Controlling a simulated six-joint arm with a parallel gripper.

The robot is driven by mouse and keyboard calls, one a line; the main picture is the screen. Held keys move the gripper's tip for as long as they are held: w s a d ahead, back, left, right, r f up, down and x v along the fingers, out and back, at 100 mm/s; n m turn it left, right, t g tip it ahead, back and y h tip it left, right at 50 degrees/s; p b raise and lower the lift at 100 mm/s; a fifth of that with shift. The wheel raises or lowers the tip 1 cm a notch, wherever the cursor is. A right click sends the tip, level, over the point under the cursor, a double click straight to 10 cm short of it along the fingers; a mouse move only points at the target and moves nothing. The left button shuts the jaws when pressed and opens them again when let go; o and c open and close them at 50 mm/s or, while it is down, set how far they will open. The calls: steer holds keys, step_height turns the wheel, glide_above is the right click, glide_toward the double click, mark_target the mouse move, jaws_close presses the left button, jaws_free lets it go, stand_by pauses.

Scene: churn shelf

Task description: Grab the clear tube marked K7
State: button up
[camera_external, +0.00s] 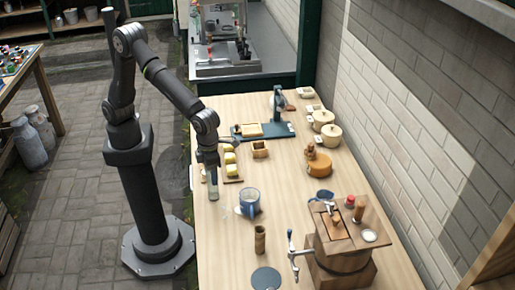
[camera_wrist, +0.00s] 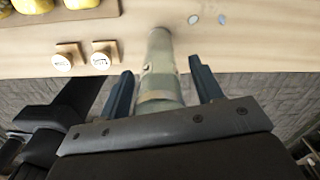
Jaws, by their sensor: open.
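A pale, greenish clear tube (camera_wrist: 160,72) with a tan band stands between the two blue fingers of my gripper (camera_wrist: 161,65) in the wrist view. The fingers are spread, with a visible gap on each side of the tube. No K7 marking can be read on it. In the external view my gripper (camera_external: 210,169) points down at the table's left edge, and a clear tube (camera_external: 213,190) shows just below it. The gripper partly hides the tube's upper part there.
Yellow blocks (camera_external: 231,158) on a board lie just right of my gripper. Two small labelled wooden pieces (camera_wrist: 81,57) sit left of the tube in the wrist view.

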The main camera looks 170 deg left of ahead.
steer(key=shift+f, duration=0.6)
steer(key=c, duration=1.1)
steer(key=shift+r, duration=0.15)
